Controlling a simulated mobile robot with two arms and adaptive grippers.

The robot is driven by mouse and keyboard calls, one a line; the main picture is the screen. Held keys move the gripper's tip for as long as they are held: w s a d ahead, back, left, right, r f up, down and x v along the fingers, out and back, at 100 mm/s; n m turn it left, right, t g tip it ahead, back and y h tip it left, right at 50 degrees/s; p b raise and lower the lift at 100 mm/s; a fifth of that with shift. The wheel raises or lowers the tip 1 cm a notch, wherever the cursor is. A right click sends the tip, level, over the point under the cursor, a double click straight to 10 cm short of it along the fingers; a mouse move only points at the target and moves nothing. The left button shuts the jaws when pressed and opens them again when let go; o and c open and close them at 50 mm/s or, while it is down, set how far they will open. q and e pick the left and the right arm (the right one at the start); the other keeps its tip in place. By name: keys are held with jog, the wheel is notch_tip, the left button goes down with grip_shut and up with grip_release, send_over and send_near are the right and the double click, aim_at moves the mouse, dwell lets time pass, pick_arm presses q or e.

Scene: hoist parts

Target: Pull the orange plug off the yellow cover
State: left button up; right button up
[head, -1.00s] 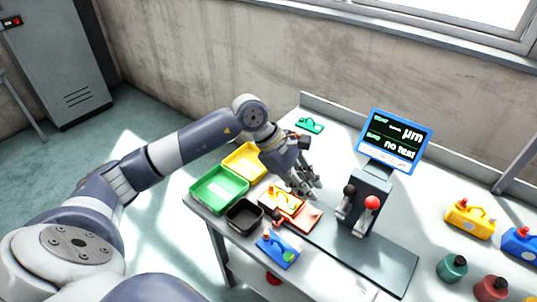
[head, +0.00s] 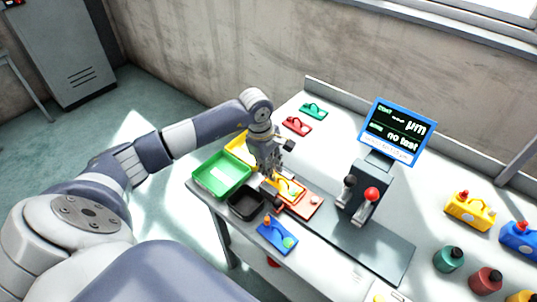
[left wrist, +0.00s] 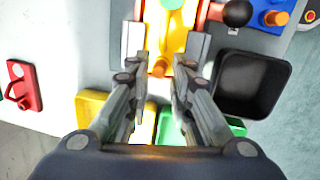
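The yellow cover (head: 292,187) lies in a red-orange fixture on the table in the head view. It also shows in the left wrist view (left wrist: 168,35), at the top centre. The orange plug (left wrist: 160,67) sits at its near end there, and is hidden behind the gripper in the head view. My left gripper (head: 268,175) points down over the left end of the cover. In the left wrist view its two fingers (left wrist: 163,60) are apart, one on each side of the plug. I cannot tell whether they touch it. My right gripper is in neither view.
A green bin (head: 205,184), a yellow bin (head: 236,145) and a black bin (head: 236,207) stand left of the fixture. A blue cover (head: 277,238) lies in front. A red cover (head: 296,126) and a green cover (head: 314,111) lie behind. A levered device (head: 368,187) stands to the right.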

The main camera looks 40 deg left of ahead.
pick_arm(q)
jog(key=shift+w+d+f, duration=0.1)
jog(key=shift+w+f, duration=0.05)
jog(key=shift+f, duration=0.65)
jog(key=shift+c, duration=0.6)
grip_shut()
